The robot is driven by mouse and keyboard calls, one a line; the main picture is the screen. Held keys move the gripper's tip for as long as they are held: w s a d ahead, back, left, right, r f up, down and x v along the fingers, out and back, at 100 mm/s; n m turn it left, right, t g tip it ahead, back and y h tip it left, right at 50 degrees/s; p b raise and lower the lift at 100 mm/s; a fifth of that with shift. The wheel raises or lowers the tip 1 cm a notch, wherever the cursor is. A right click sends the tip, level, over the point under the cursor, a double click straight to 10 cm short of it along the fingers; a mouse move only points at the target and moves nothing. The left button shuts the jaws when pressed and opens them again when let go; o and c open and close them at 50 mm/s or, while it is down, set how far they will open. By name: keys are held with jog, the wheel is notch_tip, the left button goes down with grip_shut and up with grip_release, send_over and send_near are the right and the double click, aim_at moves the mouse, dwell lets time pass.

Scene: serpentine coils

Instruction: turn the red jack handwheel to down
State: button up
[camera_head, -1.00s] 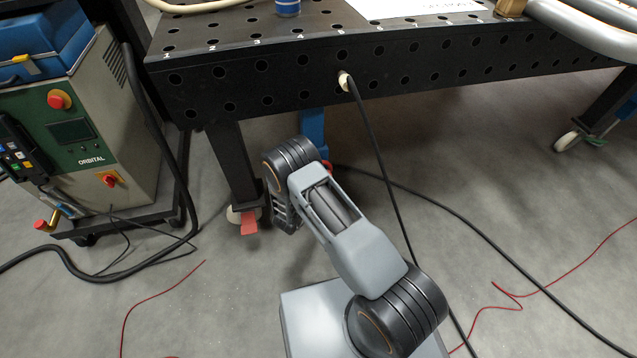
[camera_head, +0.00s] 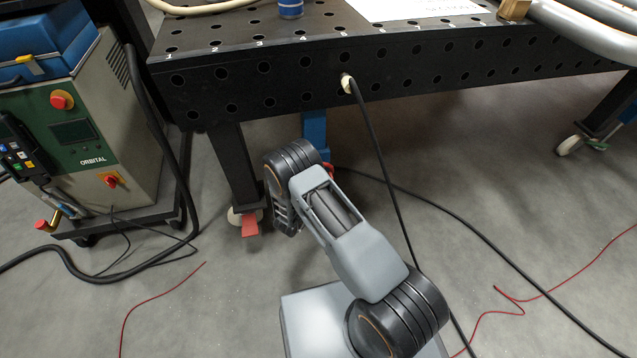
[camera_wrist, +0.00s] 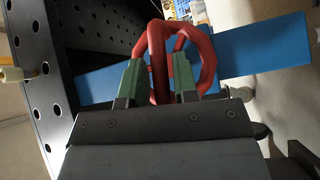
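The red handwheel (camera_wrist: 205,55) is in the upper middle of the wrist view, in front of a blue beam (camera_wrist: 265,50). My gripper (camera_wrist: 158,75) is at the wheel, with its two green fingers on either side of a red part of it. The fingers stand apart, with what looks like a narrow gap beside the red part; contact is not clear. In the head view only a small red bit of the wheel (camera_head: 327,167) shows by the blue table leg (camera_head: 315,130). My arm hides the rest there, and the gripper's fingers are hidden too.
A black perforated table (camera_head: 400,70) stands above and behind my arm. A black cable (camera_head: 378,150) hangs from its front edge. A green-fronted machine (camera_head: 85,140) on a cart is at left. Red wires (camera_head: 150,297) lie on the grey floor.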

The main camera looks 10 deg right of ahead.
jog(key=r+p+v, duration=0.1)
jog(key=p+v, duration=0.1)
jog(key=v, duration=1.1)
jog(key=shift+s+a+f+p, duration=0.3)
jog(key=shift+f+p, duration=0.05)
jog(key=shift+f, duration=0.15)
